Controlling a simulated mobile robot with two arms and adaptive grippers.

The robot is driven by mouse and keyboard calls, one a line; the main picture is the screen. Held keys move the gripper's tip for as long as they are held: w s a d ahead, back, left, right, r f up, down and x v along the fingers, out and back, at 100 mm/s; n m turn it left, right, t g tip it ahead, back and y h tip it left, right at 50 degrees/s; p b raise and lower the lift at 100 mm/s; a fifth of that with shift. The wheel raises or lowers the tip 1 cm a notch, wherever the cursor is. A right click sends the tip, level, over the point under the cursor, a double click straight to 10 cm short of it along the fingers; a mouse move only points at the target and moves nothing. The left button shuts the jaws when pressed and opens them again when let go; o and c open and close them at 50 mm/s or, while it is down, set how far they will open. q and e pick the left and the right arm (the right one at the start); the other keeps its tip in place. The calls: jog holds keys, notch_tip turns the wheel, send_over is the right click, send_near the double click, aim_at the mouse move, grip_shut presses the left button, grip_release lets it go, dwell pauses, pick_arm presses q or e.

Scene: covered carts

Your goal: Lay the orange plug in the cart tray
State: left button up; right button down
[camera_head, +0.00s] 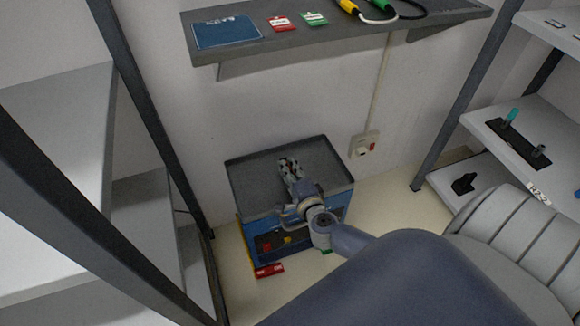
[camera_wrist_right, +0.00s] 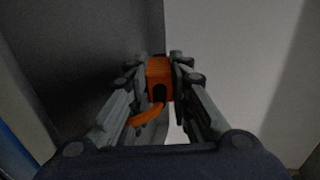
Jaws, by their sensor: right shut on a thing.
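The cart tray (camera_head: 322,150) is the dark grey, rimmed top of a blue cart standing against the wall, low in the middle of the head view. My right gripper (camera_head: 289,168) reaches over this tray, and my arm covers its front right part. In the right wrist view my right gripper (camera_wrist_right: 161,66) is shut on the orange plug (camera_wrist_right: 159,75), with a finger on each side. An orange curved part hangs from the plug toward the left finger. The plug cannot be made out in the head view. Whether it touches the tray cannot be told. My left gripper is not in view.
A wall shelf (camera_head: 350,37) above the cart holds a blue mat (camera_head: 226,32), tags and cables. A wall box (camera_head: 364,144) is right of the cart. Rack posts (camera_head: 142,100) stand at left and right. A red item (camera_head: 269,270) lies at the cart's foot.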

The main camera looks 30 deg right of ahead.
jog(key=shift+s+a+f, duration=0.15)
jog(key=shift+s+f, duration=0.1)
jog(key=shift+f, duration=0.35)
jog(key=shift+s+a+f, duration=0.1)
jog(key=shift+s+f, duration=0.15)
jog(key=shift+f, duration=0.35)
jog(key=c, duration=1.4)
grip_release()
jog(key=shift+s+a, duration=0.35)
jog(key=shift+s, duration=0.25)
jog(key=s+a+r, duration=0.1)
jog(key=s+r, duration=0.4)
jog(key=s, duration=0.4)
jog(key=shift+s+a, duration=0.2)
jog(key=shift+a, duration=0.1)
